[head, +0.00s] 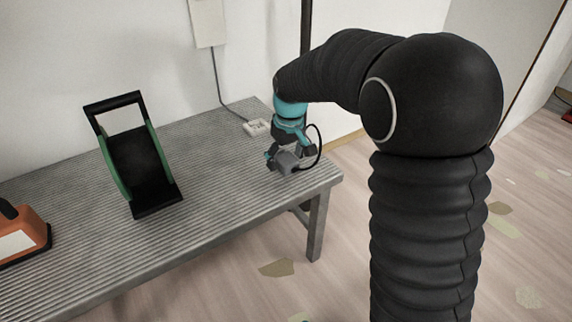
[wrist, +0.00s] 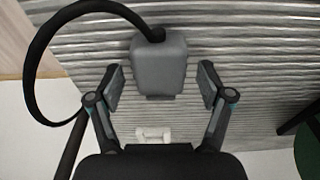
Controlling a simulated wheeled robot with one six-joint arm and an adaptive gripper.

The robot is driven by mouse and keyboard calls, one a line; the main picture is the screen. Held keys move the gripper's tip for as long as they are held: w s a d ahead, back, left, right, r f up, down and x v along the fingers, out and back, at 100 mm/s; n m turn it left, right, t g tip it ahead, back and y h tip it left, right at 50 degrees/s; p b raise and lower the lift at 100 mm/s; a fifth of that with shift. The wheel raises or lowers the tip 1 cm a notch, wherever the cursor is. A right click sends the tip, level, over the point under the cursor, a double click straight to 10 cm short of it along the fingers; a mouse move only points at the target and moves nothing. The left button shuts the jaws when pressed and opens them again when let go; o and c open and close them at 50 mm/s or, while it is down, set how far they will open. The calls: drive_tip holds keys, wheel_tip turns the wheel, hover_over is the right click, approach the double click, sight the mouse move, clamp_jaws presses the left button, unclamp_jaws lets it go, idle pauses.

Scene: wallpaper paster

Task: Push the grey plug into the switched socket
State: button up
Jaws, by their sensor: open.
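The grey plug (head: 287,160) is at the right end of the workbench, at my gripper (head: 284,158). In the wrist view the plug (wrist: 160,65) lies between the two spread fingers of my gripper (wrist: 162,72), with a gap on each side. Its black cable loops out to the left. I cannot tell whether the plug rests on the bench. The white socket (head: 256,127) lies on the bench behind my gripper, towards the wall. A small white object (wrist: 153,134), seemingly this socket, shows low between the fingers in the wrist view. Its switch is too small to make out.
The ridged grey workbench (head: 85,245) stands against the wall. A green and black stand (head: 137,160) is left of my gripper, and an orange object (head: 22,238) is at the far left. A grey cord runs from a wall box (head: 207,23) to the socket.

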drive_tip(key=shift+f, duration=0.2)
drive_tip(key=shift+c, duration=0.2)
drive_tip(key=c, duration=1.2)
drive_tip(key=shift+r, duration=0.1)
drive_tip(key=shift+c, duration=0.2)
